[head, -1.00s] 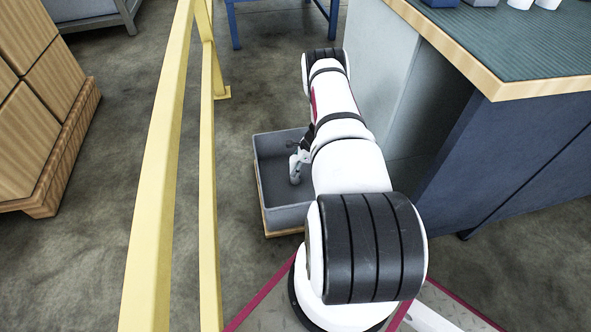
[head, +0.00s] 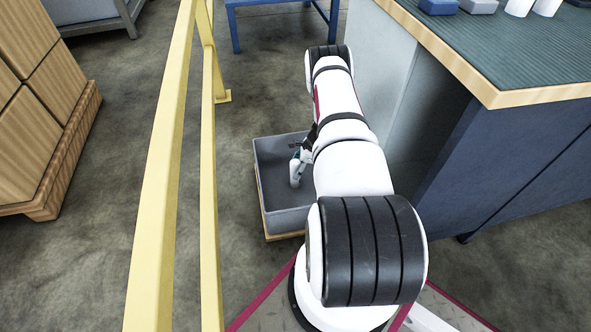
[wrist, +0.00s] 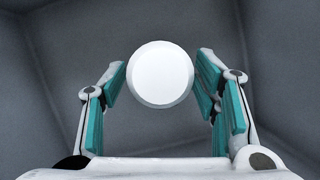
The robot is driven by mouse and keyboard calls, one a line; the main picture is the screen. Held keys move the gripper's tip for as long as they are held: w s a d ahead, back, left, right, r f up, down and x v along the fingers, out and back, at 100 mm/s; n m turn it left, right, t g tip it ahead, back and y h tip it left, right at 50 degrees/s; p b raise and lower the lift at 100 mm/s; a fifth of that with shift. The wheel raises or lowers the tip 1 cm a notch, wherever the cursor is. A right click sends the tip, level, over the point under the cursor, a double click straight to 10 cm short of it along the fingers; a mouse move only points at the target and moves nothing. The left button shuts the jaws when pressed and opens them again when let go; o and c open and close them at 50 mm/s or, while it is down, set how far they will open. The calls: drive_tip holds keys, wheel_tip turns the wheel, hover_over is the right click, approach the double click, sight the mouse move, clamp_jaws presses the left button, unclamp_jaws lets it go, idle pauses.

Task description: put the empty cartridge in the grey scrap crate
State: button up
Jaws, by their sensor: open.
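The grey scrap crate (head: 287,220) stands on the floor at the middle of the head view, its right part hidden behind my arm. My gripper (head: 302,157) reaches down into it, small and partly hidden there. In the wrist view my gripper (wrist: 162,68) is open, with a teal-padded finger on each side. The white round end of the cartridge (wrist: 160,75) shows between the fingers, with a narrow gap on either side. The grey walls of the crate (wrist: 45,60) surround it. Whether the cartridge touches the crate floor cannot be told.
A yellow railing (head: 162,170) runs close on the left of the crate. A blue workbench (head: 530,170) with a green mat stands on the right, with several small items on it. Stacked boxes on a pallet (head: 42,200) are at the far left.

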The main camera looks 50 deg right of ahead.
drive_tip(key=p+v, duration=0.3)
drive_tip(key=v, duration=0.7)
drive_tip(key=w+a+r+n+y, duration=0.1)
drive_tip(key=w+a+r+n, duration=0.25)
drive_tip(key=r, duration=0.75)
drive_tip(key=w+a+r+n, duration=0.3)
drive_tip(key=w+a+r, duration=0.2)
drive_tip(key=r, duration=0.6)
drive_tip(key=s+a+r+n+g, duration=0.15)
drive_tip(key=a+r+n, duration=0.55)
drive_tip(key=a+r, duration=1.1)
drive_tip(key=s+a+r+n+g+h, duration=0.1)
drive_tip(key=s+a+r+n, duration=0.3)
drive_tip(key=s+a+r, duration=0.3)
drive_tip(key=s+a+r+n+g, duration=0.1)
drive_tip(key=s+a+r+n, duration=0.35)
drive_tip(key=s+r, duration=0.4)
drive_tip(key=s+a+f+n+h, duration=0.1)
drive_tip(key=s+n, duration=0.2)
drive_tip(key=s, duration=0.7)
drive_tip(key=s+a+f+n+h, duration=0.1)
drive_tip(key=s+n, duration=0.2)
drive_tip(key=s, duration=0.6)
drive_tip(key=shift+s+h, duration=0.35)
drive_tip(key=shift+h, duration=0.05)
drive_tip(key=shift+a, duration=0.1)
